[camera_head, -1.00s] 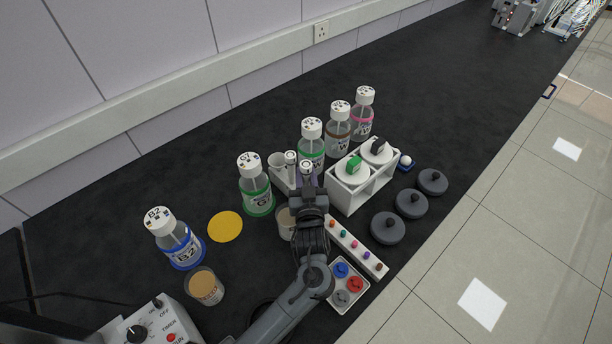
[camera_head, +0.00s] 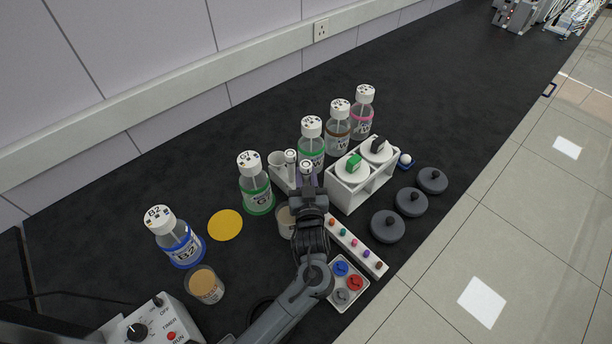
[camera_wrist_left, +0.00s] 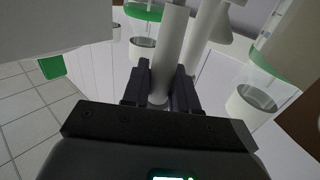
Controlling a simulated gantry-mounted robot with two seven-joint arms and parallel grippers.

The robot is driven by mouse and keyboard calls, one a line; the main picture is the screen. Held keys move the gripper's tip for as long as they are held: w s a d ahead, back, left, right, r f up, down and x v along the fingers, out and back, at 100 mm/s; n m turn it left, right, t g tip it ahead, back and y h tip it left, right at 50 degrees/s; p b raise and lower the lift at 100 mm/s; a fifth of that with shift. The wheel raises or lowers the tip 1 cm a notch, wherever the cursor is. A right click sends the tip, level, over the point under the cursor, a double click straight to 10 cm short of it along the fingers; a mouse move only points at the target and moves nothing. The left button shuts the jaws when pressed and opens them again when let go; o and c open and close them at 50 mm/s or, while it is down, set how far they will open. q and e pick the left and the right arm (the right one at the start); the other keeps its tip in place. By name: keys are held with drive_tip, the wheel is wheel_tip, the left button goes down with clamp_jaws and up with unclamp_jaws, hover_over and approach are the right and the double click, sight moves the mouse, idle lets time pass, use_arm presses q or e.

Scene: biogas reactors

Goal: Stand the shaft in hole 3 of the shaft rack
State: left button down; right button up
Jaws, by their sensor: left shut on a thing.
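My left gripper (camera_head: 308,182) is shut on a white shaft (camera_head: 306,165). In the left wrist view the shaft (camera_wrist_left: 170,45) runs between the two dark fingers (camera_wrist_left: 160,88). The white shaft rack (camera_head: 281,180) is just left of and behind the gripper, partly hidden by it. Another white shaft (camera_head: 291,159) stands upright there, beside a wider white cup-like piece (camera_head: 277,160). The held shaft looks upright. Its lower end and the rack's holes are hidden in the head view, so I cannot tell whether it is in a hole. My right gripper is not in view.
A green-banded bottle (camera_head: 254,188) stands left of the rack and another (camera_head: 312,142) behind it. A white stand (camera_head: 362,193) with round lids is close on the right. A beaker (camera_head: 286,222) and a strip of coloured pegs (camera_head: 356,247) flank my arm.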

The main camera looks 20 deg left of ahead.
use_arm(q)
drive_tip(key=shift+f, duration=0.3)
idle(0.5)
drive_tip(key=shift+f, duration=0.3)
idle(0.8)
drive_tip(key=c, duration=0.8)
unclamp_jaws()
drive_tip(key=shift+r, duration=0.2)
